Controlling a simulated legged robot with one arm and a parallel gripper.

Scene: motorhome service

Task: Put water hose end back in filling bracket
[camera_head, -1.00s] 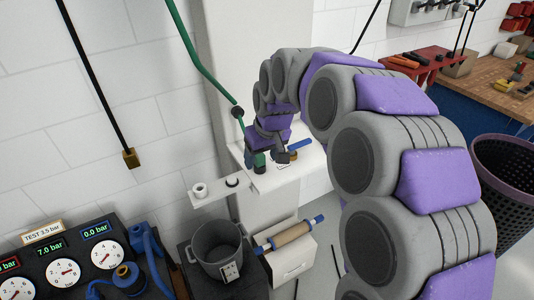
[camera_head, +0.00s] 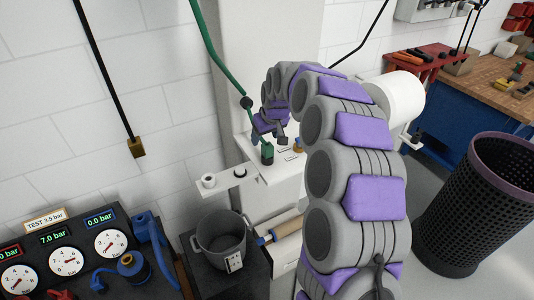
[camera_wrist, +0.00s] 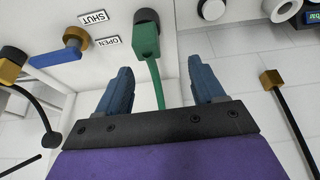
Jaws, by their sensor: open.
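The green hose end (camera_head: 267,153) stands upright at the white ledge in the head view. It also shows in the wrist view (camera_wrist: 146,42), with its tip at a round black fitting (camera_wrist: 146,17). My gripper (camera_wrist: 160,68) is open, its two blue fingers on either side of the thin green hose, with clear gaps. The hose end lies beyond the fingertips. In the head view my gripper (camera_head: 268,130) is just above the hose end, partly hidden by my arm. A white bracket (camera_head: 224,178) with a white ring and a black ring sits left of the hose end. I cannot tell which holder is the filling bracket.
A valve with a blue handle (camera_wrist: 76,34) and SHUT and OPEN labels is beside the hose end. A grey pot (camera_head: 222,240) stands below the bracket. The gauge panel (camera_head: 70,255) is at lower left. A black basket (camera_head: 470,205) stands right.

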